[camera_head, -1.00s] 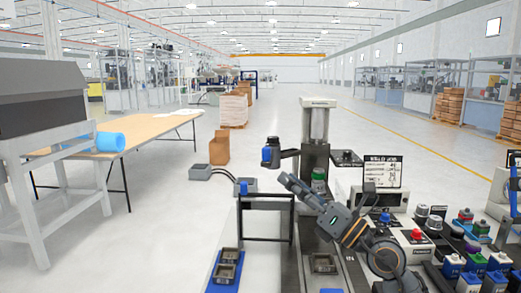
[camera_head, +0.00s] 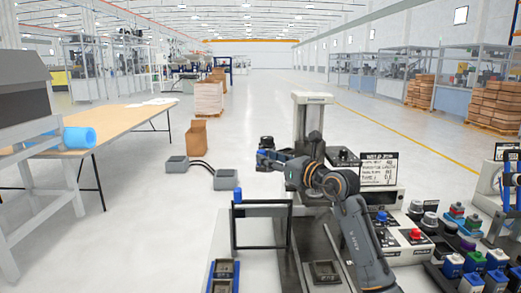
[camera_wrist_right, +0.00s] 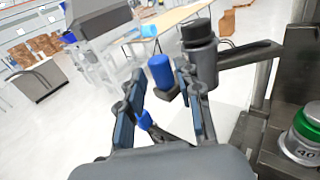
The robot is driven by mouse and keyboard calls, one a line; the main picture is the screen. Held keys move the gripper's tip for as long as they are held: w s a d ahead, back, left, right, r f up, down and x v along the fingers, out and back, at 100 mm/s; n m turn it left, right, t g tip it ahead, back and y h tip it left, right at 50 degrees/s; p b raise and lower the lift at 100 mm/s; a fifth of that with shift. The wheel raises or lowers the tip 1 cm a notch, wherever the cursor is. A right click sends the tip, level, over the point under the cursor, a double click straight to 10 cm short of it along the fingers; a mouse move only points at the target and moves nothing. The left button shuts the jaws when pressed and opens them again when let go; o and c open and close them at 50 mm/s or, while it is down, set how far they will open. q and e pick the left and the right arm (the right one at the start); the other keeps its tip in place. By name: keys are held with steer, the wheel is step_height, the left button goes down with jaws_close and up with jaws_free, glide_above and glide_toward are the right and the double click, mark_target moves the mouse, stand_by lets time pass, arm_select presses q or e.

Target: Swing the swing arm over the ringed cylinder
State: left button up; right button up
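The swing arm (camera_wrist_right: 248,54) reaches out from the machine's column, with a dark cylindrical head and a small blue knob (camera_wrist_right: 160,72) at its free end. In the head view its dark head (camera_head: 266,143) shows just behind my right gripper (camera_head: 268,160). In the wrist view my right gripper (camera_wrist_right: 158,85) is open, its fingers on either side of the knob near the tips; I cannot tell whether they touch it. The ringed cylinder (camera_wrist_right: 302,138), silver with a green band, stands on the machine's base at right; in the head view my arm hides it. My left gripper is not in view.
The machine's column (camera_head: 309,120) stands behind my right arm. A dark frame with a blue-topped post (camera_head: 238,196) stands at left. A sign (camera_head: 378,169), a control box with a red button and several coloured blocks crowd the right.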

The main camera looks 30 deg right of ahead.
mark_target(263, 151)
steer(key=w, duration=0.3)
steer(key=shift+w+a+r+p, duration=0.15)
steer(key=shift+w+a+p, duration=0.05)
steer(key=shift+p, duration=0.15)
steer(key=shift+w, duration=0.4)
steer(key=shift+s, duration=0.1)
steer(key=shift+c, duration=0.2)
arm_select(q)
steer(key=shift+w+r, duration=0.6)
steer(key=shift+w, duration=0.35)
arm_select(e)
jaws_close()
